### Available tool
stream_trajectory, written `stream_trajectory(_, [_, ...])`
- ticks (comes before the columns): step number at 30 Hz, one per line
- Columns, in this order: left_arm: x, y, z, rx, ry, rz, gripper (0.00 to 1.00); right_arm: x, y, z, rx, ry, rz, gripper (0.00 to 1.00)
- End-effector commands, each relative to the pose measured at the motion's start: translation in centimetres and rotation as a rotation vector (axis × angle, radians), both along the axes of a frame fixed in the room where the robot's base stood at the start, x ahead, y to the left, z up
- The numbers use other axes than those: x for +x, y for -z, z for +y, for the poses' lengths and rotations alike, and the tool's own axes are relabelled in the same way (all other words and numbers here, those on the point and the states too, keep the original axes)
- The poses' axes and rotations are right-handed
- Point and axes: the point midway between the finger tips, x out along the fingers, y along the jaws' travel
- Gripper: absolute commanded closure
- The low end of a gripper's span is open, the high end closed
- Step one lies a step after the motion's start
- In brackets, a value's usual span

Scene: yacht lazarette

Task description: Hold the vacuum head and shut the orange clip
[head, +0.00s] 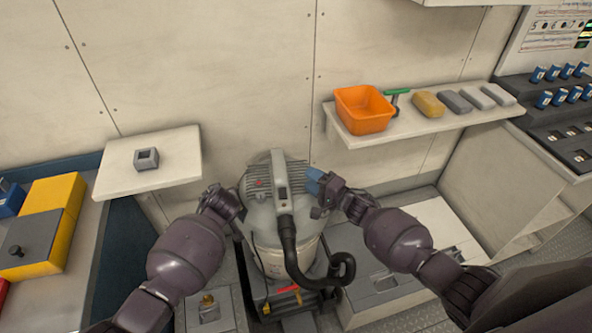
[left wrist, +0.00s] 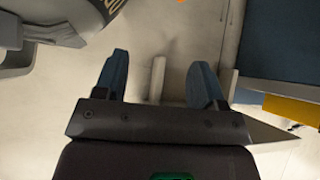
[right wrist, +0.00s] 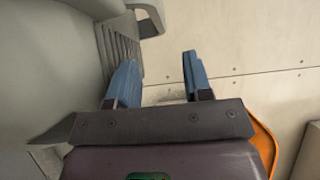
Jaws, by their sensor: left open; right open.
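The grey vacuum head (head: 272,190) sits upright on its pale drum, with a black hose curving down its front. My right gripper (head: 315,182) is open at the head's right side. In the right wrist view its blue fingers (right wrist: 160,70) are empty, the left one overlapping the vents of the vacuum head (right wrist: 60,70); I cannot tell if it touches. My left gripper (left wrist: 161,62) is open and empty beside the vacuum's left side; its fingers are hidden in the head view. A small orange-red piece (head: 288,289) shows low at the vacuum's front; I cannot tell whether it is the clip.
An orange bin (head: 364,110), a green-handled tool (head: 397,93) and several blocks stand on the right shelf (head: 440,119). A left shelf (head: 175,170) holds a small grey square part (head: 146,158). A control panel (head: 560,100) stands far right.

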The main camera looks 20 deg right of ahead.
Motion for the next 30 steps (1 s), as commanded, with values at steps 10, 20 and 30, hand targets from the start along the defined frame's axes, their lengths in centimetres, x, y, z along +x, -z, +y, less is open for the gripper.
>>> stream_trajectory(10, [0.0,0.0,0.0,0.0,0.0,0.0,0.36,4.3,-0.1,3.0,0.001,0.0,-0.001,0.54])
stream_trajectory(20, [0.0,0.0,0.0,0.0,0.0,0.0,0.36,7.2,0.0,4.8,-0.001,0.001,-0.001,0.54])
stream_trajectory(30, [0.0,0.0,0.0,0.0,0.0,0.0,0.36,8.6,0.0,5.8,-0.001,0.0,-0.001,0.54])
